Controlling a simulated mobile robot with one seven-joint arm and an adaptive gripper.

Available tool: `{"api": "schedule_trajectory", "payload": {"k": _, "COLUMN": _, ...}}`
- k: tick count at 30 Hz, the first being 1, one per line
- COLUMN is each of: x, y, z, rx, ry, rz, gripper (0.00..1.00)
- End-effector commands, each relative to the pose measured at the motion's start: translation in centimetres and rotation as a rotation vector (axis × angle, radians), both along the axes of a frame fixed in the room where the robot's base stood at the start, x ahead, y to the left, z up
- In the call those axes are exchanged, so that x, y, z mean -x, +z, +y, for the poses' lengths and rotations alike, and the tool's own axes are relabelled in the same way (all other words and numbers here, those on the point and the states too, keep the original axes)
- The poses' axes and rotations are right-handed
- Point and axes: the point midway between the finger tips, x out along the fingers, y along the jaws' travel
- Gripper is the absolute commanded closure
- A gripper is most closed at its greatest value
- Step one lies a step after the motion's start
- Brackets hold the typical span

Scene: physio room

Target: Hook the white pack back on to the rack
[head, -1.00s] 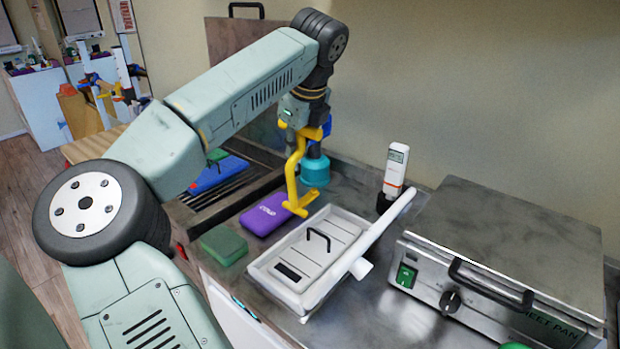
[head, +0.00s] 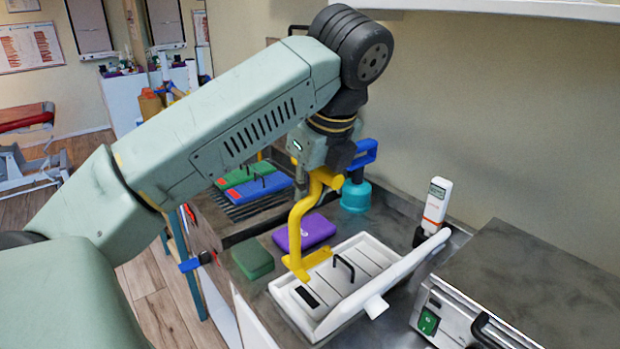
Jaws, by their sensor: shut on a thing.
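My gripper (head: 322,172) is shut on the upper end of a yellow hook tool (head: 297,222) that hangs down over the counter. The white pack (head: 326,282) has a black handle and a black label and lies in a white tray (head: 390,273). The tool's foot shows just left of the pack's handle. I cannot tell whether it touches the pack or hovers above it. The slatted dark rack (head: 255,207) is behind on the left, with a green and red pack (head: 247,176) and a blue pack (head: 262,188) on it. My arm hides part of the rack area.
A purple block (head: 305,232) and a green block (head: 253,258) lie left of the tray. A teal round jar (head: 356,196) with a blue handle stands behind. A white meter (head: 437,203) stands right, beside a steel appliance (head: 540,290). A shelf (head: 500,8) is overhead.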

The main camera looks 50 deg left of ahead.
Motion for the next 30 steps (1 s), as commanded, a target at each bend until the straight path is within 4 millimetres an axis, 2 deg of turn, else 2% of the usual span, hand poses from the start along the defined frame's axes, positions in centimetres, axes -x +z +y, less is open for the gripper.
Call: {"api": "schedule_trajectory", "payload": {"k": 30, "x": 0.0, "y": -7.3, "z": 0.0, "rx": 0.001, "ry": 0.000, "rz": 0.001, "gripper": 1.00}}
